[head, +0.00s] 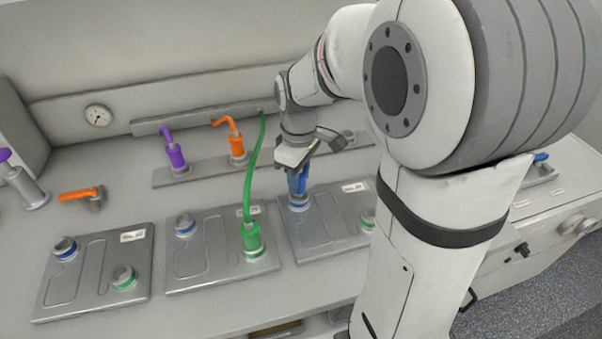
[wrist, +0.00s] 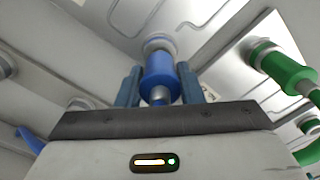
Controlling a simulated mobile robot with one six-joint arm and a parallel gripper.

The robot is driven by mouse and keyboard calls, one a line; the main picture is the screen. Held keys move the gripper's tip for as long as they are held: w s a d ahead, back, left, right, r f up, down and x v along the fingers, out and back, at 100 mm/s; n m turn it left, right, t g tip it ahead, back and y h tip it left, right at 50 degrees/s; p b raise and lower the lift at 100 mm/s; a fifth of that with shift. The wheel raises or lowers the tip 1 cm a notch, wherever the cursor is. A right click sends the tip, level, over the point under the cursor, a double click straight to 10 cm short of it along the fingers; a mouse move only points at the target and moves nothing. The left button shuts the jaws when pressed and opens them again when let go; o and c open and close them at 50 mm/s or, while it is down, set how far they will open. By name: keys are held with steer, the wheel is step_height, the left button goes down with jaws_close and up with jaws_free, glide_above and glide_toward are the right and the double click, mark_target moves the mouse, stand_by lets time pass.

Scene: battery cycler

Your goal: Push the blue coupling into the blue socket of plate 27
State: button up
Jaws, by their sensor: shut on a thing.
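My gripper (head: 297,182) is shut on the blue coupling (wrist: 158,78), which shows between its two blue fingers in the wrist view. The coupling is in line with the blue-ringed socket (head: 299,204) at the back left of the right-hand plate (head: 328,232). The socket also shows in the wrist view (wrist: 157,43), just beyond the coupling's front end. The coupling's end is at or very close to the socket mouth; I cannot tell how far in it sits. The plate's label (head: 354,187) is too small to read.
A green coupling (head: 251,238) with a green hose (head: 255,165) stands on the middle plate (head: 190,275), left of my gripper. A left plate (head: 50,305) has open sockets. Purple (head: 175,155) and orange (head: 237,146) couplings stand on the rear strip. A loose orange piece (head: 78,194) lies left.

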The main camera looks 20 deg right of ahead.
steer(key=shift+f, duration=0.2)
steer(key=shift+f+b, duration=0.25)
steer(key=shift+b, duration=0.05)
steer(key=shift+f+b, duration=0.4)
steer(key=shift+f, duration=0.15)
stand_by(0.4)
steer(key=o, duration=1.3)
steer(key=shift+c, duration=0.2)
steer(key=shift+o, duration=0.3)
steer(key=o, duration=0.3)
steer(key=shift+o, duration=0.2)
steer(key=shift+r, duration=0.1)
